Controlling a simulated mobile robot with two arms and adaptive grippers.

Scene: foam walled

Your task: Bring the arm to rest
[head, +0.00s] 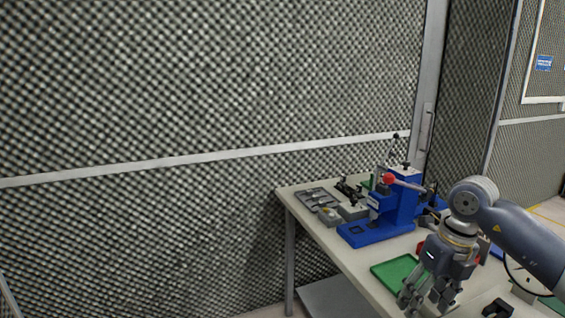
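My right arm comes in from the right edge of the head view, bent at a grey joint. Its gripper (426,302) points down over the table, in front of the green tray (396,270). The fingers look spread apart, with nothing seen between them. Whether the fingertips touch anything cannot be told. My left gripper and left arm are not in view.
A pale table (315,236) stands against the foam wall (200,90). On it are a blue press (392,212) with a red-knobbed lever, a grey compartment tray (318,199) and small dark parts. The floor left of the table looks clear.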

